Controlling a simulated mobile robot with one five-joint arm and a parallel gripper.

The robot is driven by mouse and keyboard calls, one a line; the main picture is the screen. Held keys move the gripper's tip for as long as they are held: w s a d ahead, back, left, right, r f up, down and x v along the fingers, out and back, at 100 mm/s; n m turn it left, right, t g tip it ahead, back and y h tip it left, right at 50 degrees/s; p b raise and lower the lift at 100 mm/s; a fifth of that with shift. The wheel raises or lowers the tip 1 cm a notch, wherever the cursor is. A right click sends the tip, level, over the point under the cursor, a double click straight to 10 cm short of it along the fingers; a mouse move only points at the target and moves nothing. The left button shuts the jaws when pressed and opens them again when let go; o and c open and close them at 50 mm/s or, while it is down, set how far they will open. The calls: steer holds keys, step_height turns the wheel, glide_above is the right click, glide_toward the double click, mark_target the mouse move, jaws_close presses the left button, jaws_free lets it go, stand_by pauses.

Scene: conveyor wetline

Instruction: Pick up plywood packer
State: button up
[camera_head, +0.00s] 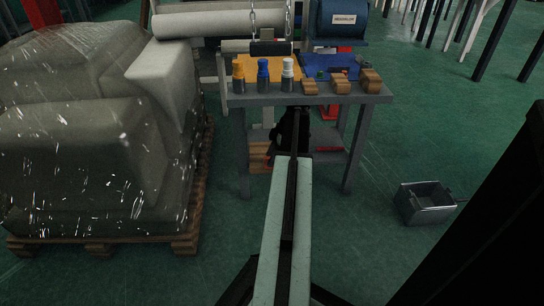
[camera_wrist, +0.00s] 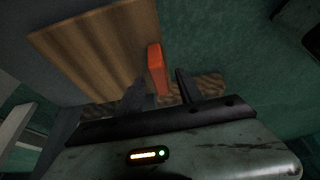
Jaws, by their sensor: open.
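My gripper (camera_wrist: 160,80) is open in the wrist view, with one dark finger on each side of a narrow orange-red block. I cannot tell whether the block lies between the fingertips or just beyond them. A broad wood-grained board (camera_wrist: 95,50) lies left of the fingers. A brown banded wooden piece (camera_wrist: 208,86) shows partly behind the right finger. I cannot tell which wooden piece is the plywood packer. In the head view, my arm reaches to the front of the bench (camera_head: 237,101), and its dark end hides the gripper's fingers. Several wooden blocks (camera_head: 341,85) stand on the bench top.
Orange, blue (camera_head: 263,72) and white-capped bottles stand on the bench's left. A wooden stack (camera_head: 259,154) shows low under the bench. A wrapped load (camera_head: 80,150) on a pallet fills the left. A grey metal bin (camera_head: 425,204) stands on the right floor, with clear floor around it.

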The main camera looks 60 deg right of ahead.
steer(key=shift+w+a+f+b, duration=0.15)
steer(key=shift+f+b, duration=0.25)
steer(key=shift+f, duration=0.3)
steer(key=shift+r, duration=0.15)
jaws_close()
stand_by(0.7)
